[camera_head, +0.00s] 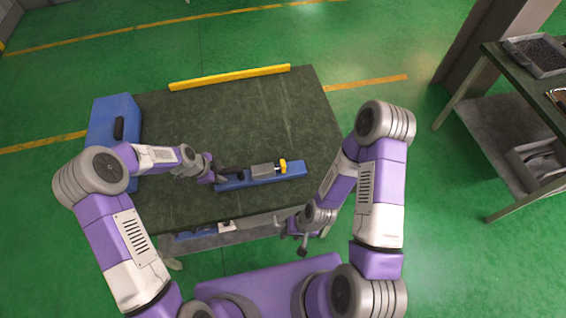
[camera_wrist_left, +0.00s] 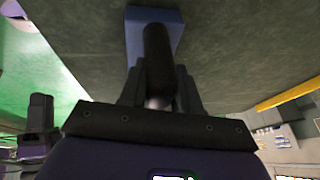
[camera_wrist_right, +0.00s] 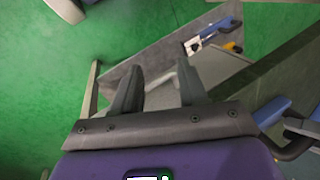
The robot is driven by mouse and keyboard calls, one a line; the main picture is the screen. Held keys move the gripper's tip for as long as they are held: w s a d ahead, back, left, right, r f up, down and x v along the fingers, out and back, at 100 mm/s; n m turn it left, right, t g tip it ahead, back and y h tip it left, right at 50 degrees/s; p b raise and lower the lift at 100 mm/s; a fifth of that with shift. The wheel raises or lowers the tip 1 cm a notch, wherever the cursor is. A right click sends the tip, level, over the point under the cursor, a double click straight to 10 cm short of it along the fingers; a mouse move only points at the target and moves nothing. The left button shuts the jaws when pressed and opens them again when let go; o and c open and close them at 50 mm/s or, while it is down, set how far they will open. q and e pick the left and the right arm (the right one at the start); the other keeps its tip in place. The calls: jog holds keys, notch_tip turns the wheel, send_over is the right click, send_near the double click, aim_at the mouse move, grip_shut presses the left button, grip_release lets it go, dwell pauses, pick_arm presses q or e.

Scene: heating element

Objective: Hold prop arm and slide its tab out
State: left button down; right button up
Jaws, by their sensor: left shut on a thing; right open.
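A blue bar-shaped fixture (camera_head: 296,170) lies on the dark table, with a grey block (camera_head: 262,170) and a yellow piece (camera_head: 283,166) on it. My left gripper (camera_head: 222,177) is at the fixture's left end, shut on a dark rounded bar, which seems to be the prop arm. In the left wrist view the prop arm (camera_wrist_left: 157,55) stands between the fingers, with part of the blue fixture (camera_wrist_left: 180,22) behind it. The tab cannot be told apart. My right gripper (camera_head: 302,246) is open and empty off the table's front edge; its spread fingers show in the right wrist view (camera_wrist_right: 157,85).
A blue case (camera_head: 112,118) with a dark handle is at the table's left edge. A yellow bar (camera_head: 230,77) runs along the far edge. The table top (camera_head: 215,125) is clear behind the fixture. A shelf unit with trays (camera_head: 540,55) stands at the right.

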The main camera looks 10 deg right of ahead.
jog(key=shift+w, duration=0.1)
jog(key=c, duration=0.3)
jog(key=shift+w+a+n, duration=0.15)
jog(key=shift+a+n, duration=0.15)
jog(key=shift+c, duration=1.4)
jog(key=w+a+n+g, duration=0.1)
jog(key=n, duration=0.1)
jog(key=w+a+n+g, duration=0.1)
jog(key=n, duration=0.1)
jog(key=w+a+r+n, duration=0.1)
jog(key=w+n, duration=0.1)
jog(key=shift+a+n+g, duration=0.2)
jog(key=shift+n+g, duration=0.1)
jog(key=shift+g, duration=0.1)
grip_shut()
jog(key=w+r+n, duration=0.1)
jog(key=n, duration=0.1)
jog(key=w+r+n+g+h, duration=0.1)
jog(key=w, duration=0.1)
jog(key=w+a+r+n+h, duration=0.1)
jog(key=n, duration=0.1)
jog(key=shift+w+n, duration=0.3)
jog(key=w+a+r+n+t+h, duration=0.3)
jog(key=w+r+n+h, duration=0.3)
jog(key=w+r, duration=0.8)
jog(key=shift+w+a+r+n+h, duration=0.15)
jog(key=shift+w+a+n+h, duration=0.15)
jog(key=shift+n, duration=0.5)
